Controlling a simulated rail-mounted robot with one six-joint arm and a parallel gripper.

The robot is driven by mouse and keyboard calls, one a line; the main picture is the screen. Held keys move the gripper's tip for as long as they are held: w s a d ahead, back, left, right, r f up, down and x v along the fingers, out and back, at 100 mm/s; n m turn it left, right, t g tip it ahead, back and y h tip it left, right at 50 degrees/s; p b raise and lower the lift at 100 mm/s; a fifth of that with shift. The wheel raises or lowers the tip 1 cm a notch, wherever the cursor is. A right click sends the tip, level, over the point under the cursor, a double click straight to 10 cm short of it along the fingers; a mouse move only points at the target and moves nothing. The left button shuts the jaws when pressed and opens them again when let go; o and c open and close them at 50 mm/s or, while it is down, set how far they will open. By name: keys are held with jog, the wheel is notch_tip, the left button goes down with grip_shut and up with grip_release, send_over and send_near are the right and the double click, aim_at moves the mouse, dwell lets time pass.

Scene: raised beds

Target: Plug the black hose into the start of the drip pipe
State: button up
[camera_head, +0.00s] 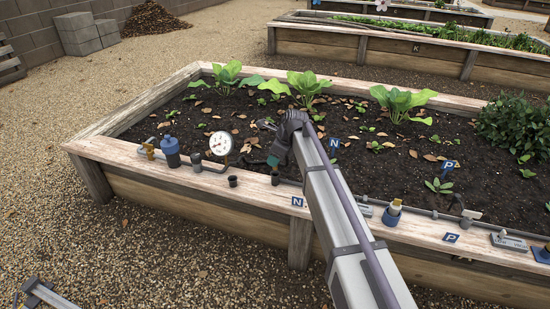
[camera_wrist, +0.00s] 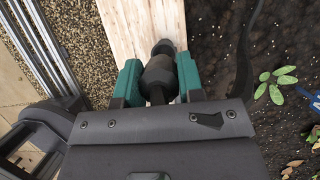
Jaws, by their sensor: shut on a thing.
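My gripper (camera_wrist: 158,82) has its two green jaws shut on a dark, rounded fitting (camera_wrist: 157,70), which looks like the end of the black hose. A narrower dark piece (camera_wrist: 163,47) lies just beyond it over the pale wooden rim; I cannot tell whether they touch or are one part. In the head view my gripper (camera_head: 273,158) is above the front rim of the near bed, with my arm hiding part of it. A dark piece (camera_head: 275,177) shows just below the jaws. A thin grey pipe (camera_head: 425,212) runs along the rim to the right.
A pressure gauge (camera_head: 220,143), a blue-capped canister (camera_head: 171,151) and a short black cup (camera_head: 233,181) stand on the rim to the left. A dark hose (camera_wrist: 246,50) curves over the soil. Leafy plants (camera_head: 308,86) grow behind my gripper.

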jog(key=shift+f+b, duration=2.25)
dwell(0.4)
jog(key=o, duration=1.5)
jog(key=shift+r, duration=0.15)
notch_tip(320, 180, up, 7)
jog(key=p, duration=0.7)
